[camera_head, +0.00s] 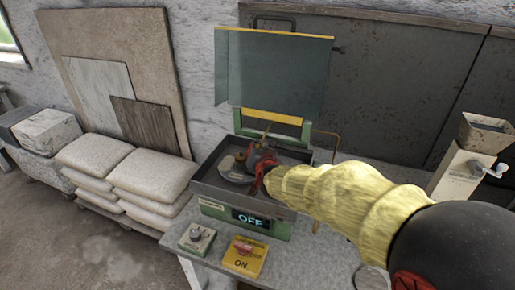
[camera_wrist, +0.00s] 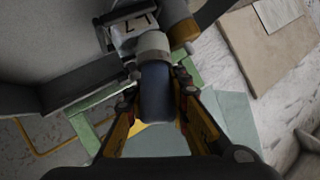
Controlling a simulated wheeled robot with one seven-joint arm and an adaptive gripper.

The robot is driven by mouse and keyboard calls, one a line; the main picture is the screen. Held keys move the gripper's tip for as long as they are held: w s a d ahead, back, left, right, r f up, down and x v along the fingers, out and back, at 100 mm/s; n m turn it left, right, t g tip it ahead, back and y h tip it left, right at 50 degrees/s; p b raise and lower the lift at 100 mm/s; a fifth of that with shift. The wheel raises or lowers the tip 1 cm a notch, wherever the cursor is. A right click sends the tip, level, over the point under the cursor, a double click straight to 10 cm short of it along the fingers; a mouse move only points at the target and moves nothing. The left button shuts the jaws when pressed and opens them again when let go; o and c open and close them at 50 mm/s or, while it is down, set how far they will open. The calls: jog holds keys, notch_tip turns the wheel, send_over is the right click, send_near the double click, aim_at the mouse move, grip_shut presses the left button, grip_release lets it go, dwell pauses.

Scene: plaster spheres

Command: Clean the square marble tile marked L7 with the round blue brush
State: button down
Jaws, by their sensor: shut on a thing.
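In the wrist view my gripper (camera_wrist: 156,78) is shut on a dark blue, rounded body that I take for the round blue brush (camera_wrist: 157,95). A pale round part (camera_wrist: 152,43) lies just beyond the fingertips. In the head view my gripper (camera_head: 263,163) reaches down into the dark tray (camera_head: 225,200) of a green machine. My arm and gripper mostly hide the brush and tile there.
The machine's display (camera_head: 249,218) reads OFF, and its green lid (camera_head: 275,75) stands raised behind the tray. A hopper device (camera_head: 466,160) stands right; stacked sacks (camera_head: 150,180) lie left.

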jog(key=shift+s+a, duration=0.15)
jog(key=shift+s, duration=0.15)
jog(key=shift+w, duration=0.1)
jog(key=shift+w+d+b, duration=0.25)
jog(key=shift+w+b, duration=0.1)
jog(key=shift+w, duration=0.2)
jog(key=shift+w+d+b, duration=0.2)
jog(key=shift+w+b, duration=0.15)
jog(key=shift+w, duration=0.15)
jog(key=shift+s+a+r+p, duration=0.1)
jog(key=shift+s+a+p, duration=0.1)
jog(key=shift+s+p, duration=0.25)
jog(key=shift+s+a, duration=0.25)
jog(key=shift+s, duration=0.45)
jog(key=shift+w+d+r+p, duration=0.25)
jog(key=shift+w+r+p, duration=0.25)
jog(key=shift+w+r, duration=0.1)
